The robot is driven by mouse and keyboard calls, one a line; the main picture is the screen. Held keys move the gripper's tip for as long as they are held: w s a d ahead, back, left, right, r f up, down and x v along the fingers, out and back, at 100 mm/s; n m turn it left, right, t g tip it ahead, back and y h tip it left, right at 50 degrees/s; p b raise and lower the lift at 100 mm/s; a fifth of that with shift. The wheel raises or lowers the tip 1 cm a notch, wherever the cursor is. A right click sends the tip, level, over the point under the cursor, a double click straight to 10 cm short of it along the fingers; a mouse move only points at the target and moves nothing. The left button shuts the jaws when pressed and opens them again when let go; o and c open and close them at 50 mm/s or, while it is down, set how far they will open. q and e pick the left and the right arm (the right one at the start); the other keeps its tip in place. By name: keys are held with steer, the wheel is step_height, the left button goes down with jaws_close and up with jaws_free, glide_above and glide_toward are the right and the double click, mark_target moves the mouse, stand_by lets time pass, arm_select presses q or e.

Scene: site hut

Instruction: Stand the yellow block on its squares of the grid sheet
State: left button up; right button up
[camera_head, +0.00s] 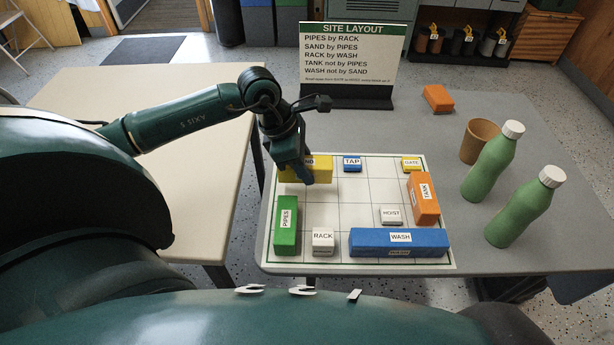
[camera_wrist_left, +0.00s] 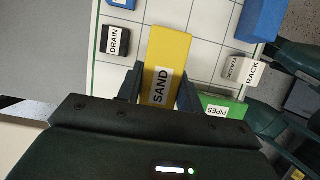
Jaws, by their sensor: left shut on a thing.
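The yellow block (camera_head: 322,172), labelled SAND, is at the back left of the white grid sheet (camera_head: 358,215). My left gripper (camera_head: 303,172) reaches down over it and is shut on it. In the left wrist view the yellow block (camera_wrist_left: 168,55) runs out from between the two fingers (camera_wrist_left: 160,88), over the grid. I cannot tell whether its underside touches the sheet. The gripper hides part of the block and the squares around it in the head view. My right gripper is not in view.
On the sheet are green PIPES (camera_head: 286,226), white RACK (camera_head: 322,241), blue WASH (camera_head: 399,242), white HOIST (camera_head: 391,215), orange TANK (camera_head: 424,198), blue TAP (camera_head: 352,164), yellow GATE (camera_head: 411,164) and black DRAIN (camera_wrist_left: 115,41). A sign (camera_head: 348,55), cup (camera_head: 480,141) and bottles (camera_head: 493,163) stand beyond.

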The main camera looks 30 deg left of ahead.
arm_select(q)
steer(key=shift+f, duration=2.1)
steer(key=shift+f, duration=0.1)
steer(key=o, duration=1.1)
steer(key=shift+c, duration=0.2)
steer(key=v, duration=1.2)
